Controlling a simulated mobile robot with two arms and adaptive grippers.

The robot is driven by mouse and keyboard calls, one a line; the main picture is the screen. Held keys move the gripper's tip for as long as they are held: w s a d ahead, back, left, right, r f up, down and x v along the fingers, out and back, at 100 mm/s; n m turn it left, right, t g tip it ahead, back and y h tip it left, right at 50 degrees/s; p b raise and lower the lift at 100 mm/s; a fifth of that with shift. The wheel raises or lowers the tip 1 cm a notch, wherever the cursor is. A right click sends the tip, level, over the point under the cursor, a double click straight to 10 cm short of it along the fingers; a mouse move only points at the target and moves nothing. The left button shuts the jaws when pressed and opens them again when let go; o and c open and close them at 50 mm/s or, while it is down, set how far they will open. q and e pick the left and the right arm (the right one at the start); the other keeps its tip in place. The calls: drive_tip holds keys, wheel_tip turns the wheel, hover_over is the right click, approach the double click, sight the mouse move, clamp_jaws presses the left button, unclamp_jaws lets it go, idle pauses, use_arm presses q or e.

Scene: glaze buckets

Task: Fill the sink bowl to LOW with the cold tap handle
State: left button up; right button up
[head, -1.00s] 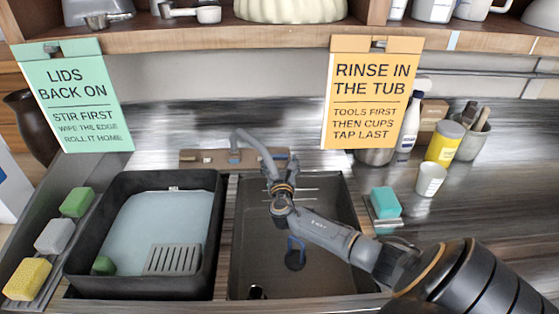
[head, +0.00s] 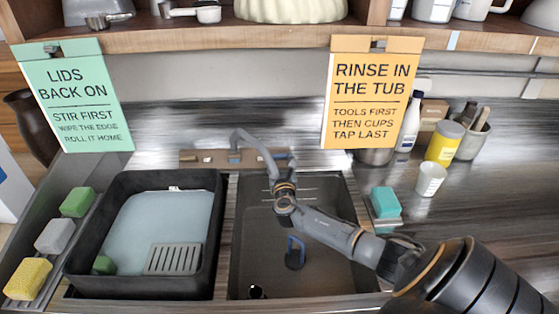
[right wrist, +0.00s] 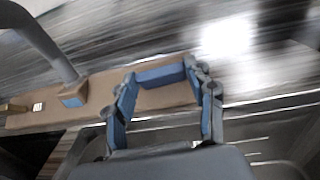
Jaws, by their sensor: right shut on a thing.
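The tap (head: 250,145) has a grey spout arching from a brown base (head: 215,158) behind the basins; the base also shows in the right wrist view (right wrist: 105,92). My right gripper (head: 281,164) is at the right end of this base. In the right wrist view my gripper (right wrist: 165,90) has its fingers around a blue handle (right wrist: 160,75), shut on it; the contact is partly hidden. The dark sink bowl (head: 330,275) lies below my right arm, with light lines on its far wall. I cannot make out water in it. My left gripper is out of view.
A black tub (head: 75,255) with pale blue contents and a grey grate (head: 173,259) stands left. Sponges line its left side. A blue-handled object (head: 296,253) is in the bowl. A teal sponge (head: 385,202) and white cup (head: 430,179) are right. Signs hang from the shelf.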

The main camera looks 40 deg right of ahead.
drive_tip(key=n+y, duration=0.1)
drive_tip(key=n+t+y, duration=0.1)
drive_tip(key=n, duration=0.1)
drive_tip(key=shift+s+d, duration=0.1)
drive_tip(key=shift+d, duration=0.15)
drive_tip(key=n+t+y+b, duration=0.1)
drive_tip(key=n+y, duration=0.2)
drive_tip(key=shift+d+f+n, duration=0.1)
drive_tip(key=shift+d+n, duration=0.05)
drive_tip(key=shift+n, duration=0.15)
drive_tip(key=n+y+b, duration=0.2)
drive_tip(key=b, duration=0.1)
drive_tip(key=n+y+b, duration=0.2)
drive_tip(key=n+b, duration=0.1)
drive_tip(key=shift+s+d+y, duration=0.1)
drive_tip(key=shift+d+y, duration=0.1)
drive_tip(key=shift+y, duration=0.2)
drive_tip(key=shift+r+n+y+b, duration=0.3)
drive_tip(key=shift+n+y+b, duration=0.2)
drive_tip(key=shift+b, duration=0.45)
drive_tip(key=o, duration=1.2)
drive_tip(key=shift+c, duration=0.2)
drive_tip(key=shift+s+d, duration=0.1)
